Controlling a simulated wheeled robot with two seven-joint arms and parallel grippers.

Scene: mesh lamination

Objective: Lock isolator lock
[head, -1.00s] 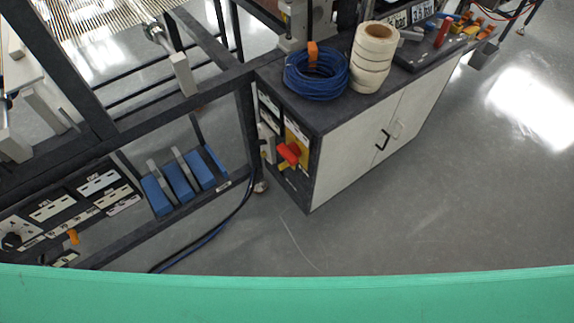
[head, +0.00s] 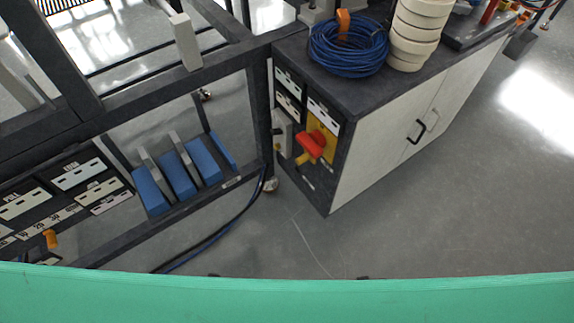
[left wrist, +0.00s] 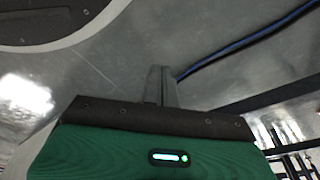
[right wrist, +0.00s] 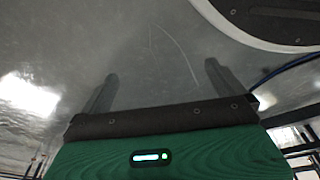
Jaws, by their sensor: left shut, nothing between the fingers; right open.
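The isolator is a red rotary handle (head: 311,146) on a yellow plate (head: 328,150), on the end panel of the dark-framed cabinet (head: 345,120) in the head view. A yellow piece shows just below and left of the handle; I cannot tell what it is. No separate lock is clearly recognisable. My left gripper (left wrist: 162,75) shows in the left wrist view, fingers together and empty, over the floor. My right gripper (right wrist: 160,80) shows in the right wrist view, fingers wide apart with nothing between them. Neither gripper shows clearly in the head view; both are apart from the cabinet.
A blue cable coil (head: 347,50) and a stack of cream rolls (head: 416,35) stand on the cabinet top. A machine frame with blue blocks (head: 176,178) is at left. A dark cable (head: 225,232) runs along the floor. The floor (head: 420,220) right of the cabinet is clear.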

